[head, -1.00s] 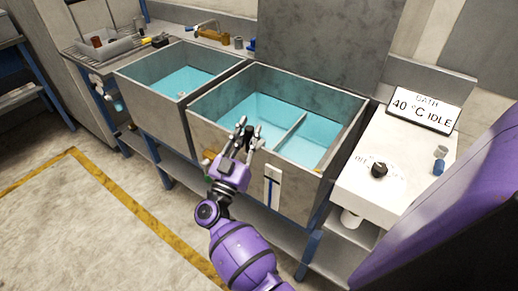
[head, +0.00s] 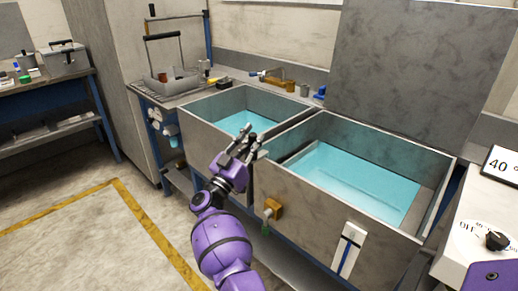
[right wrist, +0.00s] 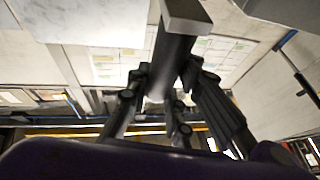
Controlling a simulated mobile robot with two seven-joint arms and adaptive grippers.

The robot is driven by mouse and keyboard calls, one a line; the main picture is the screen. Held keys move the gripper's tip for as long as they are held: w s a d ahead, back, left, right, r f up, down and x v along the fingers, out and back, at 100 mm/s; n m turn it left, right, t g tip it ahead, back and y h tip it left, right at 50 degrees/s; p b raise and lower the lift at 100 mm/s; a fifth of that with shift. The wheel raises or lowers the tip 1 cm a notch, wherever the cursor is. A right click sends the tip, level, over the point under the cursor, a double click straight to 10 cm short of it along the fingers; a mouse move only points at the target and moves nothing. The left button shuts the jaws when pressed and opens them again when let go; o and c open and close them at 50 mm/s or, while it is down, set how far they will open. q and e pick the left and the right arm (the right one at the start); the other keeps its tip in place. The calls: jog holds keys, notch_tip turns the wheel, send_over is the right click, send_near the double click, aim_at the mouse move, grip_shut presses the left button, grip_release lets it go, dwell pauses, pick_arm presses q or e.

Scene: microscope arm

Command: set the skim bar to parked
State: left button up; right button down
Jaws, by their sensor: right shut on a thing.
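My right gripper (head: 236,143) is at the front left corner of the large basin (head: 300,195), near the gap between the two basins. In the right wrist view, its fingers (right wrist: 172,105) are closed around a dark grey bar with a paler square end, which I take to be the skim bar (right wrist: 173,55). The fingers hide part of it, and its full length is not clear in the head view. No bar crosses the middle of the large basin's blue water (head: 355,180). My left gripper is not in view.
A smaller basin (head: 205,143) stands to the left. A tall grey panel (head: 420,70) stands behind. A dial (head: 497,241) is at the right. The floor at left is clear.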

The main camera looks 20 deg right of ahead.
jog(key=shift+w+a+f, duration=0.1)
jog(key=shift+w+a, duration=0.05)
jog(key=shift+w, duration=0.35)
jog(key=c, duration=2)
grip_release()
jog(key=shift+a+r, duration=0.1)
jog(key=shift+r, duration=0.1)
jog(key=o, duration=0.4)
jog(key=shift+w+f, duration=0.15)
jog(key=shift+w, duration=0.05)
jog(key=shift+o, duration=0.2)
jog(key=shift+s, duration=0.1)
jog(key=v, duration=1.2)
